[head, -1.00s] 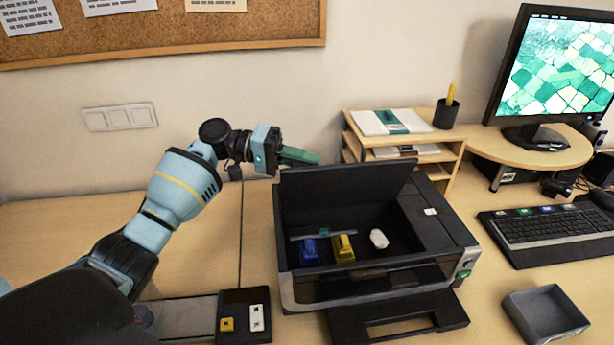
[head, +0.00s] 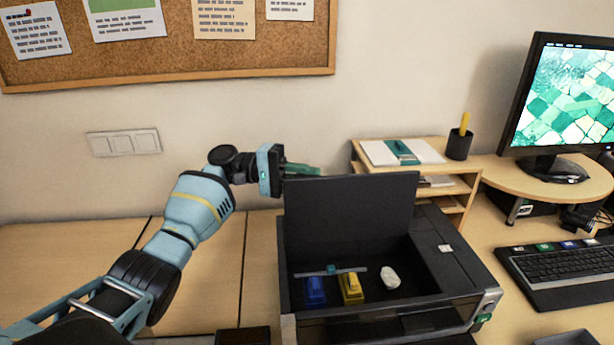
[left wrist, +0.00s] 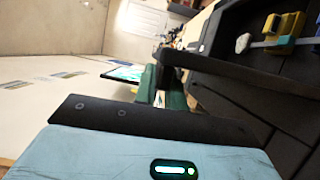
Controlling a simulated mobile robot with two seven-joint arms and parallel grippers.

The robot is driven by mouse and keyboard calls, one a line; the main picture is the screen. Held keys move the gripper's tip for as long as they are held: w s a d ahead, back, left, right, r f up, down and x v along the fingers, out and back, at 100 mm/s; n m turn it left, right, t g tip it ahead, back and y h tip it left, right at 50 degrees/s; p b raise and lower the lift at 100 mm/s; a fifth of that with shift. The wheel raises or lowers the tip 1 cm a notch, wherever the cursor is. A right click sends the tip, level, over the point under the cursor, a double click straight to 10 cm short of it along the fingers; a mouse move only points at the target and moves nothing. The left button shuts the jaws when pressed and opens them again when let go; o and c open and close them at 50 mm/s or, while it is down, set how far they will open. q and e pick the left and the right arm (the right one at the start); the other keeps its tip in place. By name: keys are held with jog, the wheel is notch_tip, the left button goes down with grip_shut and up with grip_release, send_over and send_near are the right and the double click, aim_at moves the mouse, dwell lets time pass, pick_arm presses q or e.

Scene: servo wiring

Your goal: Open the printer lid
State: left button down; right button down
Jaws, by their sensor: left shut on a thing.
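The printer (head: 451,272) stands on the desk with its dark lid (head: 350,208) raised, roughly upright at the back of the open bay. My left gripper (head: 303,169) is at the lid's upper left corner, its green fingers along the top edge. It is shut on the lid, though the exact contact is partly hidden. In the left wrist view the green fingers (left wrist: 174,93) show beside the dark lid. Inside the bay lie a blue piece (head: 314,290), a yellow piece (head: 351,288), a grey bar and a white lump (head: 390,277). My right gripper is out of view.
A wooden shelf (head: 455,190) with papers and a pen cup (head: 459,145) stands behind the printer. The monitor (head: 560,100) and keyboard (head: 560,272) are at the right. The wall is close behind. The desk left of the printer is mostly clear.

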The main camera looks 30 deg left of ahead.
pick_arm(q)
jog(key=c, duration=1.5)
grip_release()
jog(key=shift+o, duration=0.2)
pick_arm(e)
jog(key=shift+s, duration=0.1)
pick_arm(q)
jog(key=shift+a, duration=0.15)
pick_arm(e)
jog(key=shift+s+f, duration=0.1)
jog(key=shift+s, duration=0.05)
